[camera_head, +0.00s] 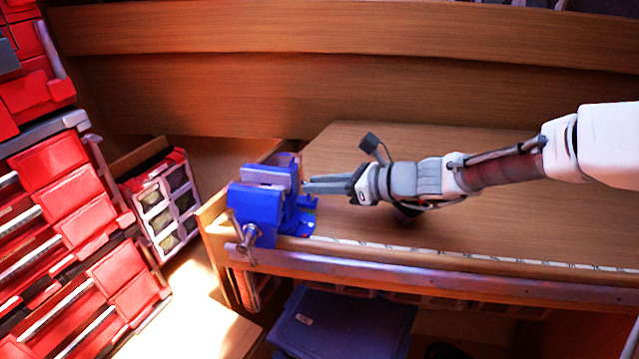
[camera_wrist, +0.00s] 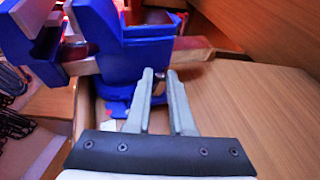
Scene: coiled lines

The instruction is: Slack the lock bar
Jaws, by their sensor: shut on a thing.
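A blue bench vise (camera_head: 256,207) with grey jaws stands at the left end of the wooden workbench. It fills the upper left of the wrist view (camera_wrist: 150,45). My gripper (camera_head: 306,186) reaches in from the right, level with the vise's side. In the wrist view my gripper's two grey fingers (camera_wrist: 161,74) are close together at the vise's lower body. They are shut on a small metal end (camera_wrist: 161,75) between their tips, which looks like the lock bar. Most of the bar is hidden by the fingers and the vise.
The wooden benchtop (camera_head: 480,230) is clear to the right. The vise's screw handle (camera_head: 245,242) hangs at the bench's front edge. Red drawer cabinets (camera_head: 70,220) stand at the left. A blue bin (camera_head: 340,325) sits under the bench. A wooden back panel rises behind.

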